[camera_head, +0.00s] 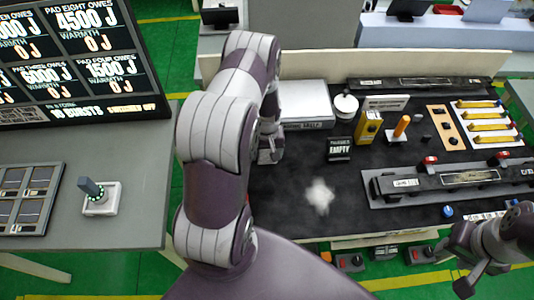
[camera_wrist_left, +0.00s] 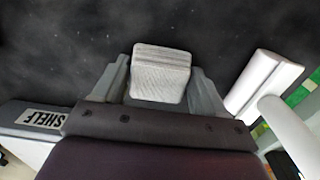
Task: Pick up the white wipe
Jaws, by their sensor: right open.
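The white wipe (camera_wrist_left: 161,72) shows in the left wrist view as a pale, ribbed, folded block between the two fingers of my left gripper (camera_wrist_left: 160,88). The fingers lie close along both its sides, and the gripper looks shut on it. The dark mat is behind it. In the head view my left gripper (camera_head: 270,152) is at the left side of the black work mat (camera_head: 285,222), partly behind my own arm. I cannot make out the wipe there. My right gripper (camera_head: 463,265) is open and empty at the lower right, by the table's front edge.
A pale fuzzy patch (camera_head: 320,196) lies on the mat. Behind stand a white labelled box (camera_head: 305,104), a round white pot (camera_head: 346,105) and a yellow block (camera_head: 368,127). A long grey fixture (camera_head: 450,182) fills the right. A side table (camera_head: 130,232) stands left.

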